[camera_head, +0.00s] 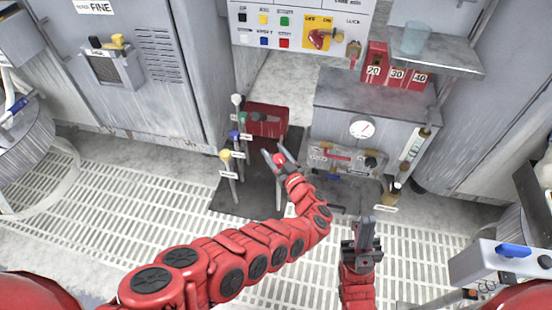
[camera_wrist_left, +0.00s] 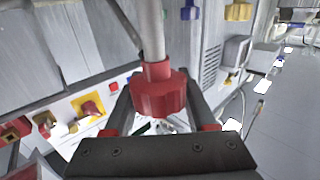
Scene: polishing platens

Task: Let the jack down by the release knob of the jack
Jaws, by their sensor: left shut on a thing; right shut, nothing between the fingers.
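A red fluted knob (camera_head: 278,158) sits on the end of a grey rod near the dark floor mat. In the left wrist view the red knob (camera_wrist_left: 158,93) and its rod stand between my two dark fingers. My left gripper (camera_head: 285,157) is shut on this red knob. The labels are too small to read, so I cannot tell from lettering that it is the jack's release knob. A red box-like body (camera_head: 267,120) stands behind it on the mat. My right gripper (camera_head: 366,232) is shut and empty, apart at the lower right over the floor grating.
Rods with yellow (camera_head: 225,154), blue (camera_head: 233,134), green (camera_head: 241,117) and white (camera_head: 236,99) knobs stand close left of my left gripper. A grey cabinet (camera_head: 362,100) with a gauge (camera_head: 362,128) stands to the right. The front grating (camera_head: 120,195) is open.

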